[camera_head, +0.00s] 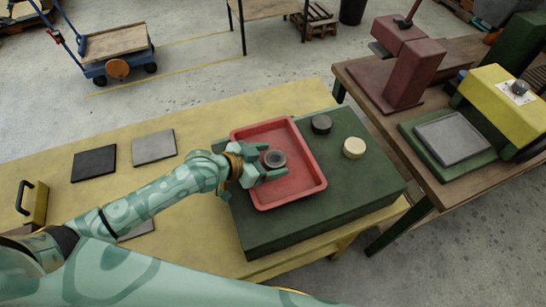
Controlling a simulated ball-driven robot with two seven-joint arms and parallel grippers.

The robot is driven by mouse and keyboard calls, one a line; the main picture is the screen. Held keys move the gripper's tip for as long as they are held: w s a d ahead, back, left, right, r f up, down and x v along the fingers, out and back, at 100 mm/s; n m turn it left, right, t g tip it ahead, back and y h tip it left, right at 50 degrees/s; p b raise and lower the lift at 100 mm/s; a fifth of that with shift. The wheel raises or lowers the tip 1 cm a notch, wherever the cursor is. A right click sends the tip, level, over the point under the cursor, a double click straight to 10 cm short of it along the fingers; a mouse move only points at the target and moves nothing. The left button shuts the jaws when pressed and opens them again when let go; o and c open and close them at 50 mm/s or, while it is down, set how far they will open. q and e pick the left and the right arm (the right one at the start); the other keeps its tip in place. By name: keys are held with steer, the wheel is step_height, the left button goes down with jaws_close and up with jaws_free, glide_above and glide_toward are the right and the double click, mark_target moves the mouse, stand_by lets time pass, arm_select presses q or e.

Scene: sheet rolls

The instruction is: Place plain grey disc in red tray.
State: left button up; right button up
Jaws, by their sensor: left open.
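The red tray (318,182) lies on a dark green block on the yellow table. A grey disc (275,159) with a darker middle shows inside the tray, near its left side. My left gripper (270,166) is open at the tray's left part, its fingers beside this disc; I cannot tell whether they touch it. A dark grey disc (321,124) and a cream disc (354,148) sit on the green block outside the tray, to its right. My right gripper is not in view.
The green block (370,185) has free room right of the tray. A black sheet (94,163) and a grey sheet (153,147) lie on the yellow table; my left arm partly hides another. A brown table (405,116) with red and yellow machines stands at right.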

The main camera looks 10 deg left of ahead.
arm_select(q)
steer(key=p+v, duration=0.1)
steer(key=v, duration=0.9)
steer(key=shift+s+a+r+p, duration=0.15)
steer(key=shift+s+a+p, duration=0.05)
steer(key=shift+p, duration=0.15)
